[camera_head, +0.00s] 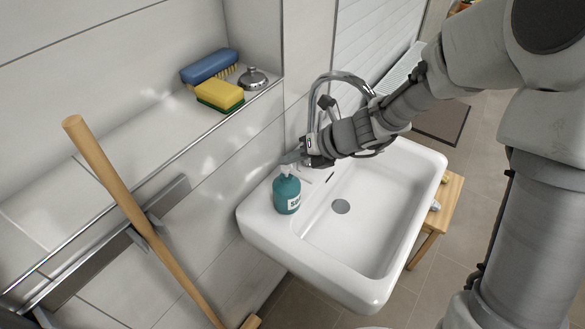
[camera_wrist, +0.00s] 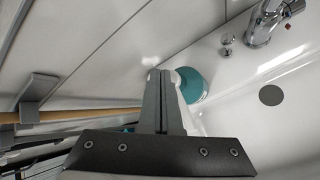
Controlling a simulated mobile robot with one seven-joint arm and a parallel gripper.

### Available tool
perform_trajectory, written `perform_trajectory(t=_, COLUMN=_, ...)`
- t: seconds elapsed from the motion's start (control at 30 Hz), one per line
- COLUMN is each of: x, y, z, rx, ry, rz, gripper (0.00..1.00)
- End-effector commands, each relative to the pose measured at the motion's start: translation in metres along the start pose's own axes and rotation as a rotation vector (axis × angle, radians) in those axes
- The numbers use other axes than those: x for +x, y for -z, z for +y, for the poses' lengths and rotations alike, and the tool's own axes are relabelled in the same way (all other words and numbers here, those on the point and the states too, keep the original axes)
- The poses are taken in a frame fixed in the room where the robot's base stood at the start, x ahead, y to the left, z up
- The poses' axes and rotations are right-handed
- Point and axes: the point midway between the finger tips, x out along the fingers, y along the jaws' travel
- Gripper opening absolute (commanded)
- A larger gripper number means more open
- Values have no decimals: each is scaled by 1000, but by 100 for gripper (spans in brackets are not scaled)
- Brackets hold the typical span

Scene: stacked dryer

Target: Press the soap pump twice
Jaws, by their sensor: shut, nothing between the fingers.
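The teal soap bottle (camera_head: 287,196) with a pale label stands upright on the back left corner of the white sink (camera_head: 325,276). Its white pump top (camera_head: 285,170) is partly hidden by my gripper. My gripper (camera_head: 290,158) is shut and empty, with its fingertips right at or just above the pump top; I cannot tell whether they touch. In the wrist view my shut fingers (camera_wrist: 160,76) lie just left of the teal bottle (camera_wrist: 195,86) and cover part of it.
A chrome faucet (camera_head: 345,78) curves up behind my wrist. A wall ledge holds a blue brush (camera_head: 209,66), a yellow sponge (camera_head: 219,92) and a metal plug-like piece (camera_head: 253,78). A wooden handle (camera_head: 130,200) leans at left. The basin is empty.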

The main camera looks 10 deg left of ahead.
Motion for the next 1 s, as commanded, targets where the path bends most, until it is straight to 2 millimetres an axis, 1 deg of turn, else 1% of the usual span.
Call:
perform_trajectory(t=0.4, x=0, y=0, z=0, rx=0, ry=0, rz=0, gripper=0)
perform_trajectory(t=0.7, x=7, y=5, z=-5, rx=1, ry=0, rz=1, gripper=0)
perform_trajectory(t=1.0, x=7, y=5, z=-5, rx=1, ry=0, rz=2, gripper=0)
